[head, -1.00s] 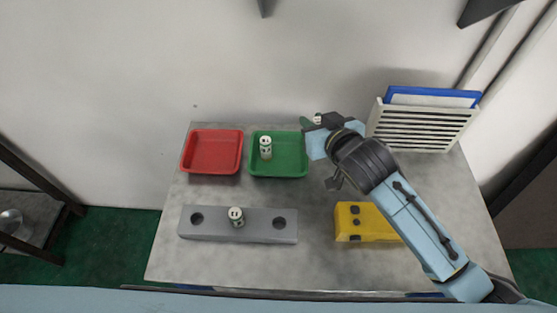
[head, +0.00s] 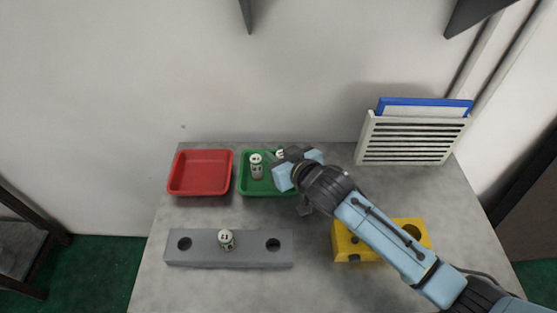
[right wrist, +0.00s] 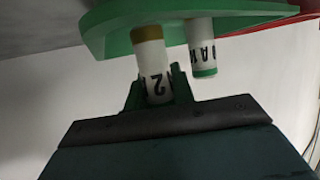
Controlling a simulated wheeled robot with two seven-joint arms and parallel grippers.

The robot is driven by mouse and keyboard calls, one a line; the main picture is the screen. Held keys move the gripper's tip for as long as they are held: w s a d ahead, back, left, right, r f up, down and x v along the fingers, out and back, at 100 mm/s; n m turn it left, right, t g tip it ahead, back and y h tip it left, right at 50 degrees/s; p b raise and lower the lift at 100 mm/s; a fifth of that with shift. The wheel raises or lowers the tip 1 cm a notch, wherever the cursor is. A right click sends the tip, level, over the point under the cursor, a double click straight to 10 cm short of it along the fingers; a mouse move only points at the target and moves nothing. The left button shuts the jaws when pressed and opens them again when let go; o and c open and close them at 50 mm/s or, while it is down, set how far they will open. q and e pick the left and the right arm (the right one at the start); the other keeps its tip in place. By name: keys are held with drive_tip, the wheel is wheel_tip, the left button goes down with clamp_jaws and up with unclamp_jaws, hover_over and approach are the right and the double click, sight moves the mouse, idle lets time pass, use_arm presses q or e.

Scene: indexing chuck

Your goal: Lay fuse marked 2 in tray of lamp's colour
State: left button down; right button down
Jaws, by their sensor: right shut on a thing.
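My right gripper (head: 283,158) is shut on a white fuse at the back right of the green tray (head: 246,192). In the right wrist view the held fuse (right wrist: 153,62) shows a "2" and a yellow-brown end band. I cannot tell whether it touches the tray floor. A second white fuse (head: 256,168) stands upright in the green tray, left of the held one; in the right wrist view it has a green end band (right wrist: 204,71). The red tray (head: 201,190) is empty, left of the green one. I cannot make out a lit lamp. My left gripper is out of view.
A grey block (head: 205,252) at the front left has a fuse (head: 226,239) in its middle and an empty hole on each side. A yellow block (head: 345,242) sits partly under my right arm. A white rack (head: 405,140) with a blue-edged item stands at the back right.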

drive_tip(key=shift+f, duration=0.8)
drive_tip(key=c, duration=1.2)
unclamp_jaws()
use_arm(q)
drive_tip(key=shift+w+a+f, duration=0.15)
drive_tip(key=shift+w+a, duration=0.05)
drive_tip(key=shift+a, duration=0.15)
use_arm(e)
drive_tip(key=shift+s+d+r, duration=0.15)
drive_tip(key=shift+s+r, duration=0.05)
drive_tip(key=shift+r, duration=0.1)
drive_tip(key=p+v, duration=0.1)
drive_tip(key=v, duration=0.6)
drive_tip(key=shift+p, duration=0.3)
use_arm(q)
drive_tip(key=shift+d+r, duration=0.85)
